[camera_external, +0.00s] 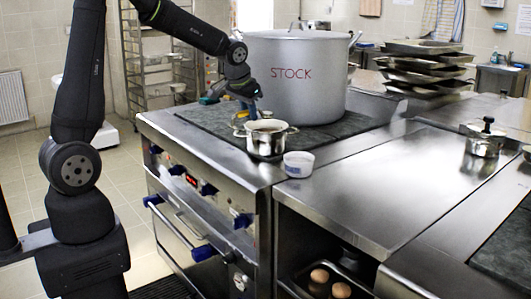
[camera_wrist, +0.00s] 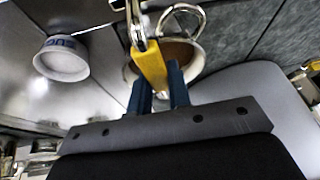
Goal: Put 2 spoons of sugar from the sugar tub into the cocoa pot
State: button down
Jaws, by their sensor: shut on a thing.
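My gripper (camera_wrist: 160,82) has blue fingers shut on the yellow handle of a spoon (camera_wrist: 148,62). A metal stem runs from the handle toward the top edge of the wrist view; I cannot make out the spoon's bowl. The cocoa pot (camera_wrist: 196,74), a small metal pot with brown contents, is just beyond the fingers. In the external view the pot (camera_external: 266,146) stands near the stove's front corner, with my gripper (camera_external: 246,108) above and behind it. The white sugar tub (camera_external: 298,168) stands beside the pot, to its right; it also shows in the wrist view (camera_wrist: 62,66), with blue lettering.
A large stockpot (camera_external: 300,95) marked STOCK stands close behind the cocoa pot and my gripper. A lidded pot (camera_external: 484,146) stands far right, and stacked trays (camera_external: 425,66) are at the back. The steel counter (camera_external: 365,190) right of the tub is clear.

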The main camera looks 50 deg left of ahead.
jog(key=d+m+y, duration=0.1)
jog(key=m+y, duration=0.1)
jog(key=y, duration=0.4)
jog(key=d+f+m+t+y, duration=0.1)
jog(key=d+m+y, duration=0.1)
jog(key=y, duration=0.5)
jog(key=d+f+m+y, duration=0.1)
jog(key=m+y, duration=0.1)
jog(key=y, duration=0.4)
jog(key=shift+w+d+f+t, duration=0.15)
jog(key=shift+w+f+t, duration=0.15)
jog(key=shift+t, duration=0.1)
dwell(2.3)
